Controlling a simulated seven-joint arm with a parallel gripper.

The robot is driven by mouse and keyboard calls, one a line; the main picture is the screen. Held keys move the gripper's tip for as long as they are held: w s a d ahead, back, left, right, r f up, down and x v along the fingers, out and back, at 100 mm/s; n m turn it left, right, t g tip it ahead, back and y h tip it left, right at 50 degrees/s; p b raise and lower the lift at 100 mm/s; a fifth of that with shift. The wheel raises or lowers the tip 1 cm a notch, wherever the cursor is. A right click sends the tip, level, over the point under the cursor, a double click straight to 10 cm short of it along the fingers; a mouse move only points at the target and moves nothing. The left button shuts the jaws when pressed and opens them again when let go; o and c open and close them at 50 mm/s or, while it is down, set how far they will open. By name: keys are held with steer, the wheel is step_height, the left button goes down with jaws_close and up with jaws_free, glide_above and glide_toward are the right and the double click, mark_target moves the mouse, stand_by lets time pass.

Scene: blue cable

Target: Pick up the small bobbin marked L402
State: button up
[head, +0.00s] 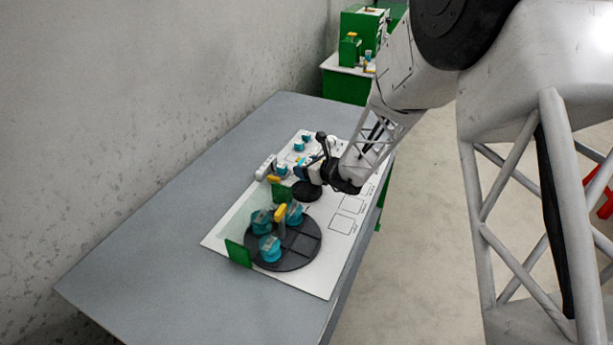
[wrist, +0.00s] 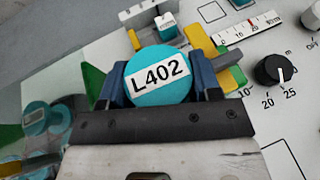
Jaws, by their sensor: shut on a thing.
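The small bobbin marked L402 (wrist: 161,78) has a round teal face with a white label, and it fills the middle of the wrist view. My gripper (wrist: 160,82) has its blue fingers on either side of the bobbin, shut on it. In the head view my gripper (head: 312,168) is over the white board, at the far side of the larger dark disc. The bobbin is mostly hidden by the gripper there, and I cannot tell whether it is clear of what lies below.
The dark disc (head: 303,246) carries several larger teal bobbins, with green plates and yellow parts near it. Other small teal bobbins (head: 299,146) stand at the board's far end. The wrist view shows a ruler scale (wrist: 250,27) and a black knob (wrist: 274,70). The grey table's left side is clear.

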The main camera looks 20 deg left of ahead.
mark_target(306, 163)
steer(key=shift+r, duration=1.95)
